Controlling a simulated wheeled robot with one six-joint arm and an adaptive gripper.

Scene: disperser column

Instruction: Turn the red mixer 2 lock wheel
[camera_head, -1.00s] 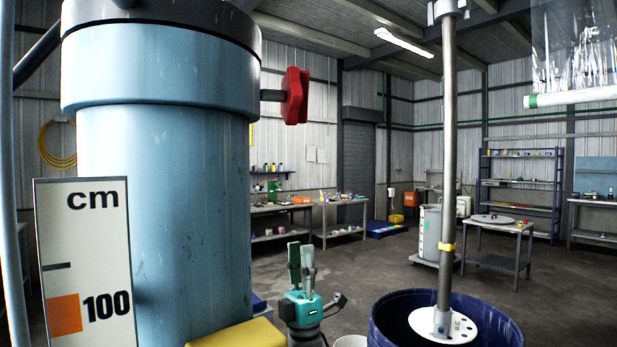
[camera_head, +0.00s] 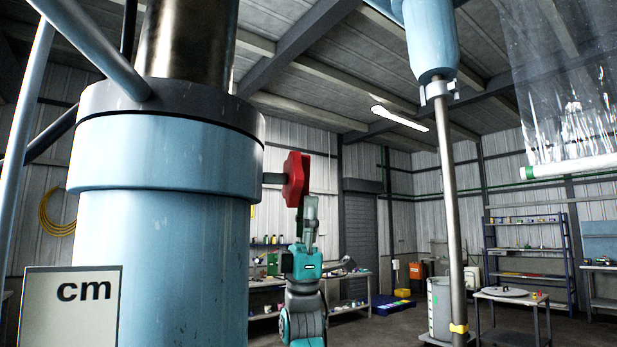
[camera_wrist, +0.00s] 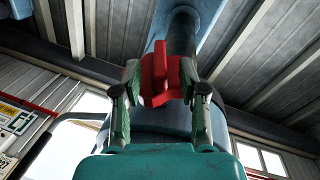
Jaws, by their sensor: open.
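The red lock wheel (camera_head: 296,180) sits on a short dark shaft on the right side of the blue column (camera_head: 165,240). My gripper (camera_head: 306,208) is teal and points up, right below the wheel in the head view. In the wrist view the red wheel (camera_wrist: 161,75) shows between the two green fingertips of my gripper (camera_wrist: 160,88). The fingers are apart, one on each side of the wheel's lower part. I cannot tell whether either finger touches it. The gripper's body hides part of the column in the wrist view.
A grey mixer shaft (camera_head: 450,200) hangs at the right. A clear plastic curtain with a white roll (camera_head: 575,168) is at the upper right. Workbenches and a blue shelf (camera_head: 530,245) stand far back. A white cm scale board (camera_head: 70,305) is at the lower left.

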